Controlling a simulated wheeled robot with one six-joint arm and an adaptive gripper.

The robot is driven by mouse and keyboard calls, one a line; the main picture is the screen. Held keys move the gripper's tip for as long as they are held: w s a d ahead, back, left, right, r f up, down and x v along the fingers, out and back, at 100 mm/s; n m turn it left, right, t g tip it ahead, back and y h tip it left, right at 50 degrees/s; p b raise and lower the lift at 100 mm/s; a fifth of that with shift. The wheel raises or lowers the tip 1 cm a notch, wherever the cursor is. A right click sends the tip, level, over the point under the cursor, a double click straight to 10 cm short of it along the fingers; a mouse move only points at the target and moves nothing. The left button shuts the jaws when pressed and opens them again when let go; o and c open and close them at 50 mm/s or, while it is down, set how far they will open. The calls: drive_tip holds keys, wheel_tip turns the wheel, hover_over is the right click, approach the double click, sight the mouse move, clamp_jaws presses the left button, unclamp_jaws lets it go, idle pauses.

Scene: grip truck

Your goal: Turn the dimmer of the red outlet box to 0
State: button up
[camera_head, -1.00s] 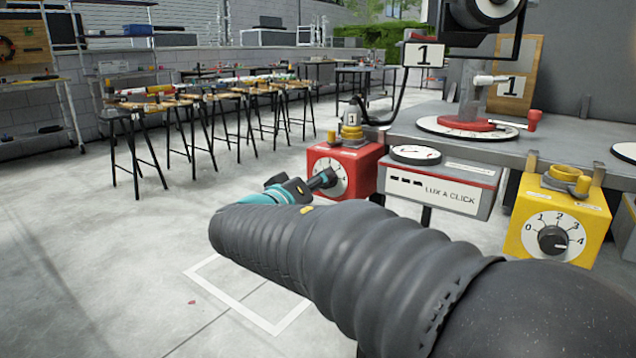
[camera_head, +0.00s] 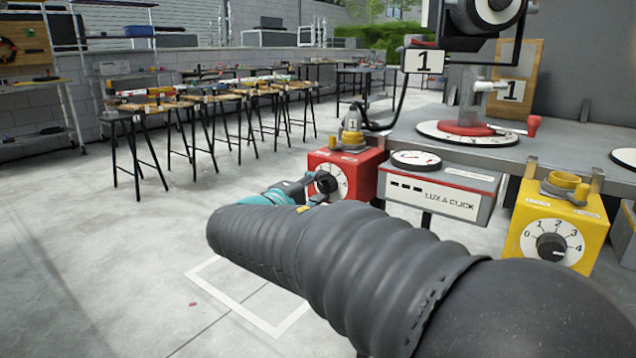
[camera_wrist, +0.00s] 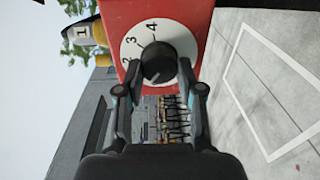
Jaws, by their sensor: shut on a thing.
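The red outlet box (camera_head: 362,172) hangs at the left end of the workbench, with a black dimmer knob (camera_head: 326,183) on a white dial. In the wrist view the red box (camera_wrist: 205,15) fills the top. The dial (camera_wrist: 131,48) shows the numbers 2, 3 and 4, and the knob (camera_wrist: 158,62) sits between my fingertips. My gripper (camera_wrist: 158,78) is shut on this knob, one finger on each side. In the head view my gripper (camera_head: 308,186) reaches the dial from the left. The knob's pointer is too unclear to read.
A grey LUX A CLICK box (camera_head: 440,192) hangs right of the red box. A yellow outlet box (camera_head: 550,235) with a 0 to 4 dial is farther right. The workbench edge (camera_head: 480,160) runs above them. Open floor (camera_head: 120,260) lies to the left.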

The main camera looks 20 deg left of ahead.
drive_tip(key=n+p, duration=0.3)
drive_tip(key=n, duration=0.2)
drive_tip(key=shift+f, duration=0.1)
idle(0.5)
drive_tip(key=o, duration=1.2)
drive_tip(key=shift+c, duration=0.2)
drive_tip(key=shift+s+a, duration=0.1)
drive_tip(key=v, duration=1.1)
drive_tip(key=shift+s+a, duration=0.2)
drive_tip(key=shift+s, duration=0.15)
